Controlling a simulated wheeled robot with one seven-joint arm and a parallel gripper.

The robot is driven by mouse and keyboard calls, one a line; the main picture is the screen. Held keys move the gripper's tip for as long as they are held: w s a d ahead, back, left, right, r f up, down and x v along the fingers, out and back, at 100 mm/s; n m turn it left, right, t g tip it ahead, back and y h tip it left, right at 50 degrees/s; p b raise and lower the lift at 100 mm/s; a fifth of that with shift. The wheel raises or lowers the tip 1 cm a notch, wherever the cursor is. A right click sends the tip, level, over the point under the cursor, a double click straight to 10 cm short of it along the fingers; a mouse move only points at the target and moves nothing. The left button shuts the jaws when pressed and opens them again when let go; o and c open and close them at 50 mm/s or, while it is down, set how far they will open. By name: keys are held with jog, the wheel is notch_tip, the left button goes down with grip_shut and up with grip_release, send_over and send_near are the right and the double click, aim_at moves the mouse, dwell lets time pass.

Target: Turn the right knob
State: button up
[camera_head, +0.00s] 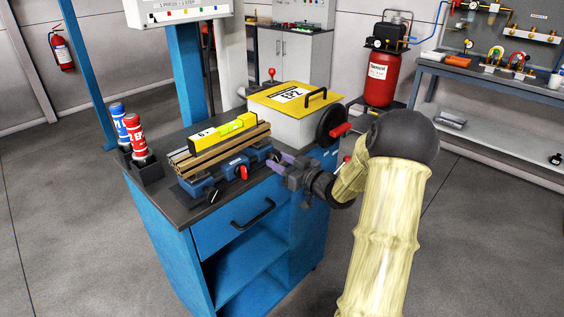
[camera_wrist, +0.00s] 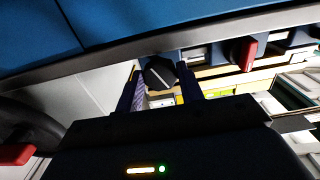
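A blue unit (camera_head: 225,178) with knobs on its front lies along the near edge of the workbench. Its left knob (camera_head: 212,196) is black and its middle knob (camera_head: 243,173) is red. The right knob is hard to make out behind my gripper in the head view. In the wrist view the black right knob (camera_wrist: 160,72) shows between my fingertips, with the red middle knob (camera_wrist: 246,53) to its right. My gripper (camera_head: 276,163) has its two fingers apart, one on each side of the right knob. I see no clear grip on it; contact is unclear.
Wooden strips and a yellow level (camera_head: 222,133) lie on the blue unit. A white box with a yellow lid (camera_head: 292,97) stands behind, with a black wheel (camera_head: 328,127) and red handle on its side. Red and blue cans (camera_head: 136,135) stand at the left. A drawer handle (camera_head: 254,214) juts out below.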

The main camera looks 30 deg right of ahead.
jog(key=n+b, duration=0.3)
jog(key=shift+f, duration=0.2)
jog(key=shift+d+r+n+b, duration=0.1)
jog(key=shift+r+n+b, duration=0.15)
jog(key=shift+n+b, duration=0.55)
jog(key=o, duration=1)
jog(key=p+v, duration=0.1)
jog(key=v, duration=1.6)
jog(key=shift+s, duration=0.25)
